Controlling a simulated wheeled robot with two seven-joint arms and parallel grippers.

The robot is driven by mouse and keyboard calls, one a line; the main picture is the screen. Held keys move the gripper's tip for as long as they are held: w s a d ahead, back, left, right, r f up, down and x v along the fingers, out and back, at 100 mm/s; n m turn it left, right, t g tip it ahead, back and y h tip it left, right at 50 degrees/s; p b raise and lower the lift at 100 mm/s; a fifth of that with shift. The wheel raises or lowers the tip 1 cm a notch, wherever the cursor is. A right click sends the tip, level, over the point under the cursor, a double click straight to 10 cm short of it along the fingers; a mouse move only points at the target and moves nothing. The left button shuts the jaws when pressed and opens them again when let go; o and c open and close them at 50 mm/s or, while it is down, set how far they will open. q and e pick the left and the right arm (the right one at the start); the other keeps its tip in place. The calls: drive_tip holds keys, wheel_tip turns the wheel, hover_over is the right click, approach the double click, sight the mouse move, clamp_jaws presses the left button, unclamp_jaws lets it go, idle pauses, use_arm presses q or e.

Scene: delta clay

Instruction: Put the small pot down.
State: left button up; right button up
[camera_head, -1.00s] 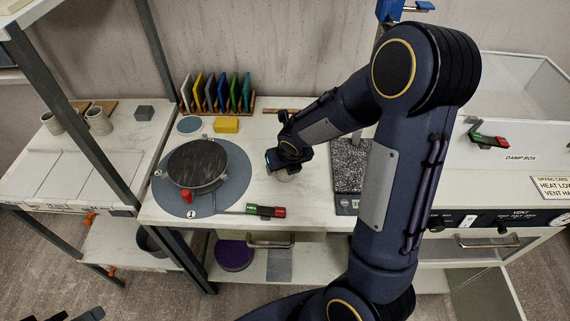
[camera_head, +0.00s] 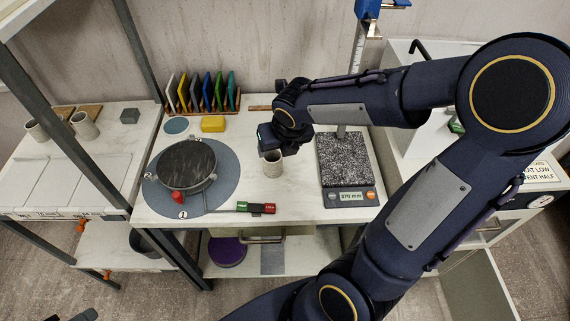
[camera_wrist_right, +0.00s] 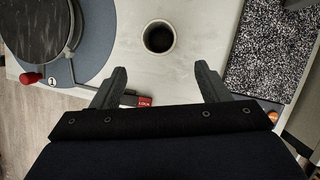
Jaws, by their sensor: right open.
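The small pot (camera_head: 271,162) is a pale grey cup with a dark inside. It stands upright on the white worktop (camera_head: 300,196), between the round turntable and the speckled scale. In the right wrist view the small pot (camera_wrist_right: 159,37) is seen from above, beyond the fingertips and between their lines. My right gripper (camera_wrist_right: 160,78) is open and empty, and its fingers are apart from the pot. In the head view my right gripper (camera_head: 270,140) is just above and behind the pot, its fingers mostly hidden.
A turntable (camera_head: 187,165) on a blue-grey disc is left of the pot. A speckled scale (camera_head: 343,160) is right. A red-green lock handle (camera_head: 256,208) lies at the front edge. Coloured tiles (camera_head: 205,95) and a yellow block (camera_head: 213,123) are behind. Two cups (camera_head: 84,125) stand on the left bench.

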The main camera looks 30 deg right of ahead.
drive_tip(key=s+a+r+m+y, duration=0.1)
drive_tip(key=s+m, duration=0.4)
drive_tip(key=m, duration=0.6)
drive_tip(key=s+a+r+m+y, duration=0.2)
drive_tip(key=s+m, duration=0.4)
drive_tip(key=m, duration=0.6)
drive_tip(key=s+a+r+m+t+y, duration=0.1)
drive_tip(key=s+a+r+m, duration=0.1)
drive_tip(key=s+m, duration=0.4)
drive_tip(key=a+m, duration=0.1)
drive_tip(key=m, duration=0.4)
drive_tip(key=shift+a+r+m, duration=0.15)
drive_tip(key=shift+a+m, duration=0.15)
drive_tip(key=shift+c, duration=0.4)
